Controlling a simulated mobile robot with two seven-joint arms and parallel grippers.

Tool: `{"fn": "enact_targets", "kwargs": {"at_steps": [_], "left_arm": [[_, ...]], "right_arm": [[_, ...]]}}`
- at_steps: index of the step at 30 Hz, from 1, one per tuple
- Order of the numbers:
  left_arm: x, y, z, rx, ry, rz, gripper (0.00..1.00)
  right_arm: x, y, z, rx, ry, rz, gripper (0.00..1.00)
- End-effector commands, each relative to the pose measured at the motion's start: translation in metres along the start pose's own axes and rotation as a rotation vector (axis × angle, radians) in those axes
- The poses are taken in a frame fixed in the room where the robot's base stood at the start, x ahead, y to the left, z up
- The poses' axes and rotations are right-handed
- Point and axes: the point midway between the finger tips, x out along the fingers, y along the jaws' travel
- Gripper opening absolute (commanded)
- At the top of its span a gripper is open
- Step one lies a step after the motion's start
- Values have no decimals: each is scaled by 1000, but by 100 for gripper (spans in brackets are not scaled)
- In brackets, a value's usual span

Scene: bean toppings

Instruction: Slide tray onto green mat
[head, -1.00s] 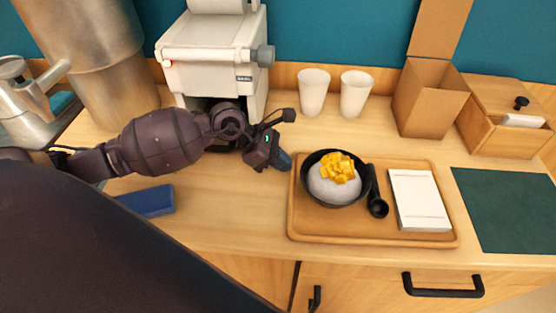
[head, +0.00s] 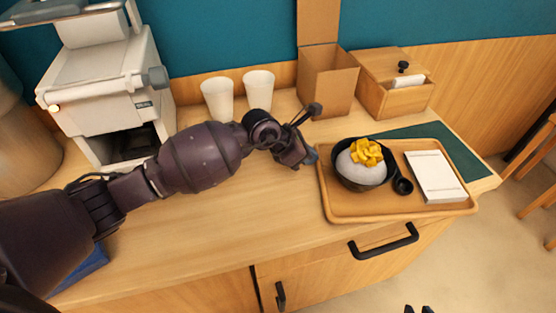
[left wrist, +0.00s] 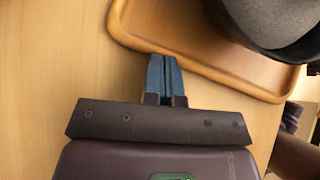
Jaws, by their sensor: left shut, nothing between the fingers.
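The wooden tray (head: 345,208) lies on the counter, partly over the dark green mat (head: 455,152). The mat shows behind the tray and at its right. The tray's front right corner appears to reach past the counter's front edge. It carries a black bowl (head: 352,178) with a pale mound and yellow topping (head: 366,152), a black spoon (head: 402,186) and a white card (head: 436,177). My left gripper (head: 312,156) is shut and empty at the tray's left rim; its blue fingertips (left wrist: 162,60) touch or nearly touch that rim (left wrist: 150,42). Dark tips at the bottom edge may be my right gripper (head: 418,309).
A white machine (head: 105,80), two white cups (head: 218,98) (head: 259,90), a cardboard box (head: 328,80) and a lidded wooden box (head: 390,85) stand along the back. A blue item (head: 82,270) lies at left.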

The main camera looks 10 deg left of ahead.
Motion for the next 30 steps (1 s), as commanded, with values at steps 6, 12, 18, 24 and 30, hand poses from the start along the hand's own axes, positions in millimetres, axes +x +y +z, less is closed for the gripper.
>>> {"fn": "enact_targets", "kwargs": {"at_steps": [6, 12, 18, 24, 30], "left_arm": [[40, -1, 36, 0, 0, -4, 0], [57, -1, 53, 0, 2, -2, 0], [58, -1, 56, 0, 3, -2, 0], [58, -1, 55, -1, 3, -2, 0], [47, 4, 60, 1, 2, 1, 0]], "right_arm": [[3, -1, 7, -2, -9, -2, 30], [5, 0, 5, -8, -5, -4, 30], [6, 1, 1, -14, 2, -5, 30], [6, 1, 0, -15, 4, -5, 30], [4, 1, -7, -13, 14, -4, 30]]}}
